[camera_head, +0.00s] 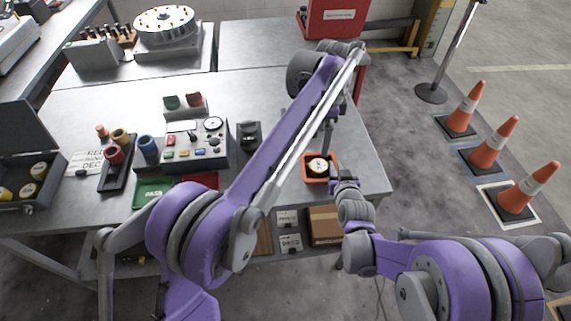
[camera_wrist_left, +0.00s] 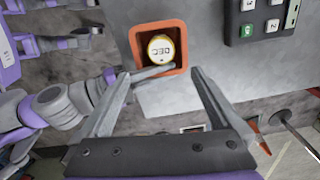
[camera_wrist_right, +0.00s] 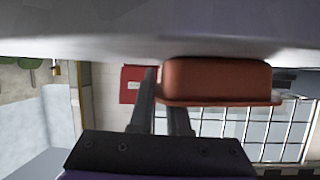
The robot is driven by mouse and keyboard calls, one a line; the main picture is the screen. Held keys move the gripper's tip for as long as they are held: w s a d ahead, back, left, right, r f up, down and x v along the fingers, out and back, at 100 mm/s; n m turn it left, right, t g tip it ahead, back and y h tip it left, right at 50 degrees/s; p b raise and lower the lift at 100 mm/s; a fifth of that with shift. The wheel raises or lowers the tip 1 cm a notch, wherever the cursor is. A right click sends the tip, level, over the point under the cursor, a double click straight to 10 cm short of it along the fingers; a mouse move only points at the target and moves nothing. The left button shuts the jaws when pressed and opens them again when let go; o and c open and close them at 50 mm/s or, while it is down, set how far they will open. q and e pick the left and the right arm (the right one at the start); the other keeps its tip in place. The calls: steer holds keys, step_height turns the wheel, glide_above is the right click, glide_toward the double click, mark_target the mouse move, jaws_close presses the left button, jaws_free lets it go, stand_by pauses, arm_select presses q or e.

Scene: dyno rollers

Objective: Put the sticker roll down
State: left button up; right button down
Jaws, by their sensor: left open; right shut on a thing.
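A yellow-rimmed sticker roll (camera_head: 318,166) with a pale top marked "DEC" lies in a small orange tray (camera_head: 306,176). The roll (camera_wrist_left: 160,50) and tray (camera_wrist_left: 134,52) also show in the left wrist view. My left gripper (camera_head: 327,143) is open and empty above the tray, its fingers (camera_wrist_left: 157,78) apart from the roll. My right gripper (camera_head: 338,177) is at the tray's right side, shut on the tray's edge. In the right wrist view the tray (camera_wrist_right: 215,82) is seen side-on by the right fingers (camera_wrist_right: 163,100).
A control box (camera_head: 190,148) and a black device (camera_head: 249,136) stand left of the tray. A rack of coloured rolls (camera_head: 117,165) and an open grey case (camera_head: 32,165) are farther left. The tray is near the table's front right edge. Orange cones (camera_head: 487,145) stand on the floor.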

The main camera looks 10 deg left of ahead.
arm_select(q)
steer(key=shift+a, duration=0.1)
steer(key=s+a+n+t, duration=0.2)
steer(key=s+a+n, duration=0.5)
steer(key=s+a, duration=0.4)
steer(key=s+a+f+n+t, duration=0.1)
steer(key=s+a+f+n, duration=0.2)
steer(key=s, duration=0.6)
steer(key=s+a+f+n+t, duration=0.2)
steer(key=s+f+n, duration=0.4)
steer(key=s, duration=0.4)
steer(key=shift+a+f, duration=0.65)
steer(key=shift+f, duration=0.15)
arm_select(e)
steer(key=c, duration=0.8)
jaws_free()
